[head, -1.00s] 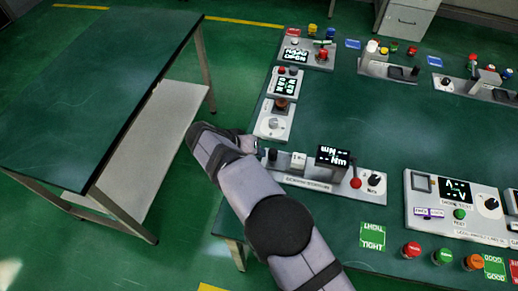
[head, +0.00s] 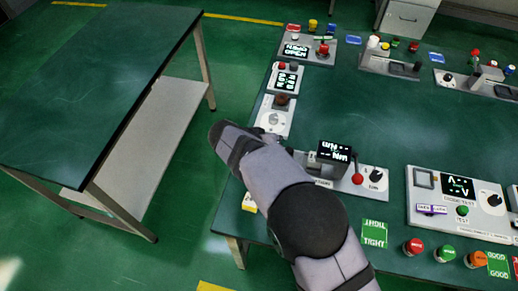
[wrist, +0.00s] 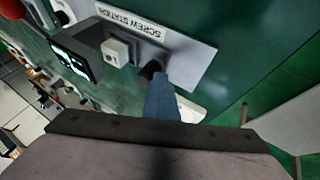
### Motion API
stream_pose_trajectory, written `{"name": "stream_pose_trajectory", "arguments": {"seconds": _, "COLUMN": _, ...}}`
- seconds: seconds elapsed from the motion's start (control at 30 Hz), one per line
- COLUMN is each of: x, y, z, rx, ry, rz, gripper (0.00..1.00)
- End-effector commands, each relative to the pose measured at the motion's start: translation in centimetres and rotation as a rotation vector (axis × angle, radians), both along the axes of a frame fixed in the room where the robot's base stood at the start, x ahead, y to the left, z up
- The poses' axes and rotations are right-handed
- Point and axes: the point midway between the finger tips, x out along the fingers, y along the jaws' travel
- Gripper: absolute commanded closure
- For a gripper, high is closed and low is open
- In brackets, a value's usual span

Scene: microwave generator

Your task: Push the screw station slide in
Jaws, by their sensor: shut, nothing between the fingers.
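The screw station (wrist: 190,55) is a grey plate on the green bench with a "SCREW STATION" label, a white block (wrist: 117,53) and a small dark display (wrist: 75,60). In the wrist view, my gripper (wrist: 160,85) is shut and empty. Its tip is at a dark round knob (wrist: 149,70) near the plate's end; whether they touch I cannot tell. In the head view, the station (head: 340,184) shows its display, a red ball lever and a black dial. My forearm hides its left end, with most of my gripper.
A grey panel with a dial (head: 273,122) stands just behind my arm on the bench's left edge. A test panel (head: 455,205) and colored buttons (head: 413,246) are to the right. A separate table (head: 90,90) stands left across a floor gap. The bench middle is clear.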

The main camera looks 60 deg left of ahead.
Motion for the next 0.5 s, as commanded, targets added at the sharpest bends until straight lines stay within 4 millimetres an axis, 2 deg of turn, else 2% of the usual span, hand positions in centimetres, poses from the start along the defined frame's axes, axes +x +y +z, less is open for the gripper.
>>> {"name": "stream_pose_trajectory", "arguments": {"seconds": 0.03, "x": 0.8, "y": -0.7, "z": -0.2, "rx": 0.000, "ry": -0.002, "rz": -0.004, "gripper": 1.00}}
{"name": "stream_pose_trajectory", "arguments": {"seconds": 0.2, "x": 2.2, "y": -2.1, "z": -0.1, "rx": 0.002, "ry": -0.003, "rz": -0.002, "gripper": 1.00}}
{"name": "stream_pose_trajectory", "arguments": {"seconds": 0.5, "x": 2.6, "y": -2.7, "z": 0.0, "rx": -0.005, "ry": -0.003, "rz": -0.004, "gripper": 1.00}}
